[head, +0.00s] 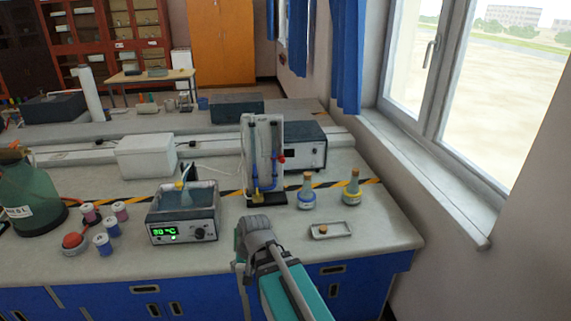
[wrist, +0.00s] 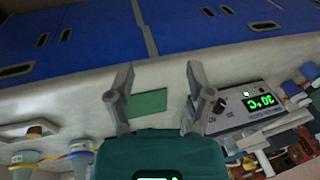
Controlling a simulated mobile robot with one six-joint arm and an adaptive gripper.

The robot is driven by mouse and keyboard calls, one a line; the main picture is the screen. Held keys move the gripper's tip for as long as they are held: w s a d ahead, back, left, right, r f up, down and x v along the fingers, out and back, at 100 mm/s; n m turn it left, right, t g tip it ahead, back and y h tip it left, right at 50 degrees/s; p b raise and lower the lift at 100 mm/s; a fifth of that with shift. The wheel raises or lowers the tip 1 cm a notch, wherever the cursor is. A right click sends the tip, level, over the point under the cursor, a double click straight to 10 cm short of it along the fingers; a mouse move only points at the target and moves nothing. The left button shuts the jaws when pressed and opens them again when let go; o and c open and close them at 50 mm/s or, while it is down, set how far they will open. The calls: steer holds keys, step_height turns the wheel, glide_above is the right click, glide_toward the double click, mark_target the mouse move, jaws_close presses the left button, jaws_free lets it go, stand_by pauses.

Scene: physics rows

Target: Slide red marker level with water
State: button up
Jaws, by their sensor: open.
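The U-tube stand (head: 248,150) stands upright on the bench in the head view, with a white back panel and a dark base. Blue water (head: 265,188) shows in the bend of its tube; its exact level is too small to read. A small red marker (head: 282,159) sits at the right side of the stand. My gripper (wrist: 157,78) is open and empty in the wrist view, its two grey fingers spread over the bench edge. In the head view my arm reaches in from the bottom, in front of and below the stand, apart from the marker. I cannot make out the marker in the wrist view.
A heating bath (head: 184,225) with a green display stands left of the stand, a grey power box (head: 304,146) behind it. Two flasks (head: 306,195) (head: 352,190) and a small tray (head: 331,230) are to the right. A white box (head: 146,157) is at left.

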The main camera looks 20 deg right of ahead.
steer(key=w+r+m+t+y+b, duration=0.2)
steer(key=w+m+t+y, duration=0.15)
steer(key=w+m, duration=0.4)
steer(key=m+t+h+b, duration=0.5)
steer(key=m+t+h, duration=0.6)
steer(key=m, duration=1.9)
glide_toward(283, 162)
steer(key=s+y, duration=0.1)
steer(key=s, duration=0.3)
steer(key=shift+w+f+t, duration=0.1)
steer(key=shift+w+t, duration=0.05)
steer(key=shift+t, duration=0.3)
steer(key=x, duration=1.4)
steer(key=shift+a+f, duration=0.1)
steer(key=shift+a, duration=0.05)
jaws_close()
